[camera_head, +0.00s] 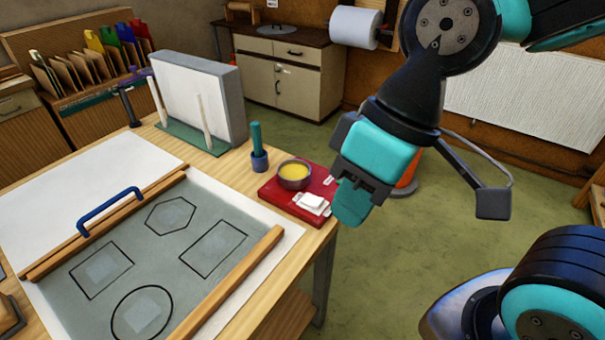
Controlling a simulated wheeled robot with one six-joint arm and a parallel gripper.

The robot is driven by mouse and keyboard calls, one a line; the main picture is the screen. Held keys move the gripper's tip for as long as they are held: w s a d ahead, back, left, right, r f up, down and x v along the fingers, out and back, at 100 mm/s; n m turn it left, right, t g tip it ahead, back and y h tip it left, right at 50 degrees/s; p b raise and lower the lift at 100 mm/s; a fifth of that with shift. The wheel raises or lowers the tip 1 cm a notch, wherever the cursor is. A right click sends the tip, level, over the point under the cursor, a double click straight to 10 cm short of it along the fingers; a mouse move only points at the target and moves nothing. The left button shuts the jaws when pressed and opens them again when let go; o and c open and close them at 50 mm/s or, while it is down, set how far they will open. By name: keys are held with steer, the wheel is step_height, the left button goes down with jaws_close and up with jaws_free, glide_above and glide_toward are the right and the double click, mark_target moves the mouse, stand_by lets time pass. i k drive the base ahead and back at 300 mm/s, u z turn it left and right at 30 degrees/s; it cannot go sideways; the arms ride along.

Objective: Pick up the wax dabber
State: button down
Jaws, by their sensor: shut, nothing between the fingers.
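A teal stick (256,137) stands upright in a small dark blue holder (260,161) on the wooden table. It looks like the wax dabber; its lower end is hidden in the holder. My gripper (352,200) is shut and empty. It shows to the right of the stick, pointing down near the right edge of a red tray, and is apart from the stick. A metal bowl of yellow wax (294,175) sits on the red tray (272,191), between the stick and my gripper in the picture.
White pieces (312,203) lie on the tray. A grey-green panel (190,225) with black outlines lies between wooden bars, with a blue handle (109,211) at its left. A white upright board (190,95) on a green base stands behind. Open floor lies right of the table.

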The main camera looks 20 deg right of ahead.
mark_target(255, 126)
steer(key=u, duration=0.4)
steer(key=i, duration=0.7)
steer(key=u, duration=0.5)
